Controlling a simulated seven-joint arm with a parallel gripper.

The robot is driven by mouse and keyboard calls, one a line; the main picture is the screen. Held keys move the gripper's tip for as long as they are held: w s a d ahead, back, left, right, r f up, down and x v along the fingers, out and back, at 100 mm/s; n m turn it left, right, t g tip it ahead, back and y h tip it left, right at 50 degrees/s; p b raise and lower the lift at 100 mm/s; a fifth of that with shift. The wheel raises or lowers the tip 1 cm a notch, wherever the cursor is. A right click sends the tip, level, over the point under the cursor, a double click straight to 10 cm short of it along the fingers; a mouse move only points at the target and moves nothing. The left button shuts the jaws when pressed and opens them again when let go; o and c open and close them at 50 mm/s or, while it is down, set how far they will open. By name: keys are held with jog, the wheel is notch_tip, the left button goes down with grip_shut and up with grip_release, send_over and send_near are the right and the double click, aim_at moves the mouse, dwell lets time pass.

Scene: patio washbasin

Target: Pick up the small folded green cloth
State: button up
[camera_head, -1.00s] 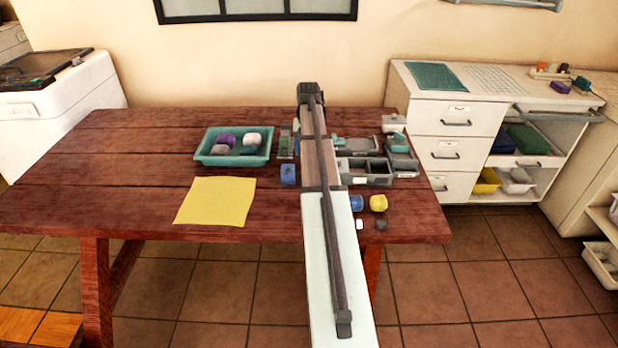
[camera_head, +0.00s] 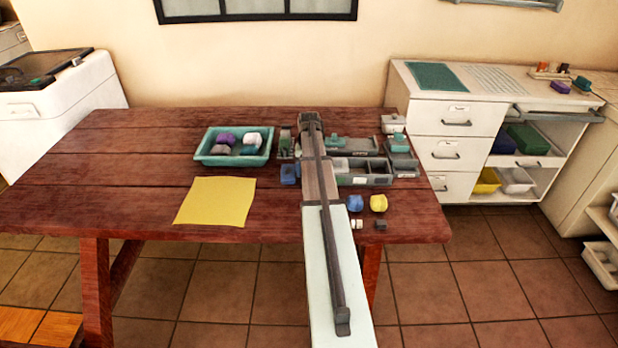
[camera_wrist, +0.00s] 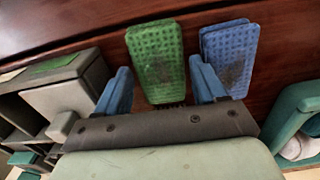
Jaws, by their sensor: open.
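The small folded green cloth (camera_wrist: 157,60) lies on the wooden table, dimpled and with a darker patch. In the wrist view it sits between and just beyond the two blue fingertips of my gripper (camera_wrist: 161,84), its near end reaching into the gap. My gripper is open and holds nothing; I cannot tell its exact height over the cloth. In the head view the green cloth (camera_head: 285,144) shows just left of my arm, and my fingertips are hidden there. A folded blue cloth (camera_wrist: 231,55) lies right beside the green one in the wrist view, near the right finger.
A teal tray (camera_head: 209,161) with several rounded items stands left of the cloths. Grey organizer bins (camera_head: 376,180) stand to the right of my arm. A yellow sheet (camera_head: 215,202) lies front left. Small blocks (camera_head: 378,203) lie front right. The table's left side is clear.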

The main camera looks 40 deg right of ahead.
jog(key=shift+f, duration=0.45)
jog(key=shift+c, duration=0.3)
jog(key=c, duration=0.8)
jog(key=shift+o, duration=0.2)
jog(key=shift+r, duration=0.1)
